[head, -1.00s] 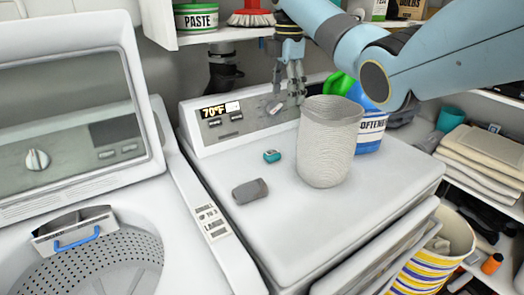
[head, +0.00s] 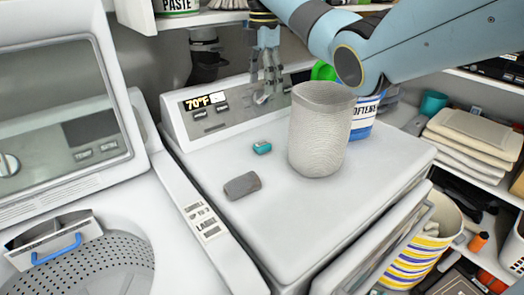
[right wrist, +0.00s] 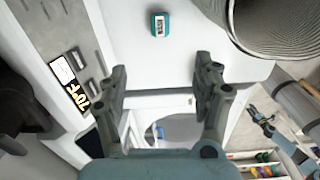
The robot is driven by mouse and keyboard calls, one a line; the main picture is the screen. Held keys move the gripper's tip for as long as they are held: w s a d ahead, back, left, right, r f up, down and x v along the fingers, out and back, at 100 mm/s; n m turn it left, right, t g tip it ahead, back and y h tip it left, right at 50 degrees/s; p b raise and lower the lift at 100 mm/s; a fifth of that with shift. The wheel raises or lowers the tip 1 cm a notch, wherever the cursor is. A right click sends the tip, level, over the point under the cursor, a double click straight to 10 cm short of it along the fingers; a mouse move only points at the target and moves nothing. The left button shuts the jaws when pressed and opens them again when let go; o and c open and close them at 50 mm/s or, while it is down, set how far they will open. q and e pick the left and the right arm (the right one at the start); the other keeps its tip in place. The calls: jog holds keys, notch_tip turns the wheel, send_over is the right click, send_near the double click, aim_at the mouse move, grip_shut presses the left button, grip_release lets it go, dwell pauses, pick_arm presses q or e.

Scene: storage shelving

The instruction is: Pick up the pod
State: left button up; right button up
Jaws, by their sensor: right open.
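A small teal block with a pale label, which I take for the pod (head: 262,148), lies on the white machine top (head: 290,215). It also shows near the top edge of the right wrist view (right wrist: 160,24). My right gripper (head: 266,92) hangs beyond the pod, by the control panel, and is apart from it. In the right wrist view the two fingers (right wrist: 160,82) are spread, with nothing between them. My left gripper is not in view.
A grey ribbed container (head: 321,132) stands right of the pod. A grey rounded item (head: 242,185) lies nearer the front. A blue-and-white softener bottle (head: 365,118) is behind the container. The control panel (head: 215,112) rises at the back. The front of the top is clear.

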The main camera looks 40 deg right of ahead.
jog(key=f+b, duration=0.1)
jog(key=f, duration=0.1)
jog(key=b, duration=0.7)
send_over(261, 152)
notch_tip(261, 152, down, 7)
jog(key=f, duration=0.5)
jog(key=shift+d+p, duration=0.3)
jog(key=shift+d, duration=0.05)
jog(key=f, duration=0.5)
jog(key=shift+a+f, duration=0.2)
jog(key=shift+a, duration=0.1)
jog(key=shift+r, duration=0.1)
jog(key=c, duration=1)
